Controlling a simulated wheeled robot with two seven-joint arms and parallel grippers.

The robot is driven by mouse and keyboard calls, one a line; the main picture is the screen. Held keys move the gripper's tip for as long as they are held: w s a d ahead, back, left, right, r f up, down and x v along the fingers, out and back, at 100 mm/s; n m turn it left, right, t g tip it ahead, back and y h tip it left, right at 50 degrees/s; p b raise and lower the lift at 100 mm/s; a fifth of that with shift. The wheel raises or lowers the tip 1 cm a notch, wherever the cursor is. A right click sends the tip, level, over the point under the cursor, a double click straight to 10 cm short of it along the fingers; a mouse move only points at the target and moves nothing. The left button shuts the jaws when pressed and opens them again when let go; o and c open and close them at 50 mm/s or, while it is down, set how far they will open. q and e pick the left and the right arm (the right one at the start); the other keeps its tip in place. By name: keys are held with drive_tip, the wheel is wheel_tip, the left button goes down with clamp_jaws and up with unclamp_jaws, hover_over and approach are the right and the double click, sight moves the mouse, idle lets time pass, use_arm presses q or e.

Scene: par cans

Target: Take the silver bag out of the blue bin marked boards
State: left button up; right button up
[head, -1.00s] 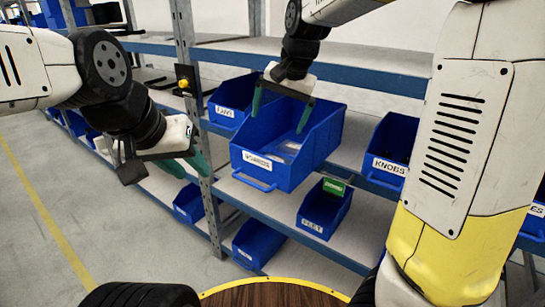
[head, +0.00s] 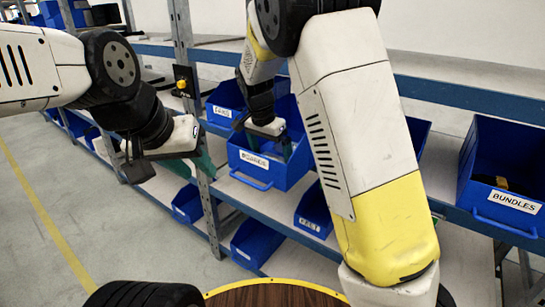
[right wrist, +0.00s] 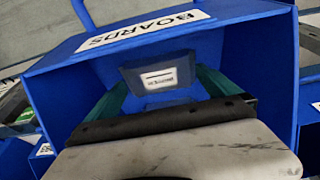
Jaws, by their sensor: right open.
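The blue bin marked boards (head: 262,172) sits on the middle shelf; its label also shows upside down in the right wrist view (right wrist: 142,30). My right gripper (head: 272,147) reaches down into this bin. In the right wrist view, its teal fingers (right wrist: 163,92) are open and apart. A grey bag with a white label (right wrist: 160,78) lies in the bin between and beyond the fingertips; I cannot tell whether they touch it. My left gripper (head: 192,165) is open and empty, left of the bin near the shelf post.
A blue bundles bin (head: 500,180) stands to the right on the shelf. Another blue bin (head: 227,100) stands behind left. The felt bin (head: 314,212) is on the shelf below. A metal post (head: 184,60) stands between my left gripper and the boards bin.

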drive_tip(key=shift+w+f, duration=0.1)
drive_tip(key=shift+f, duration=0.35)
drive_tip(key=shift+c, duration=0.2)
drive_tip(key=c, duration=1.1)
drive_tip(key=shift+r, duration=0.1)
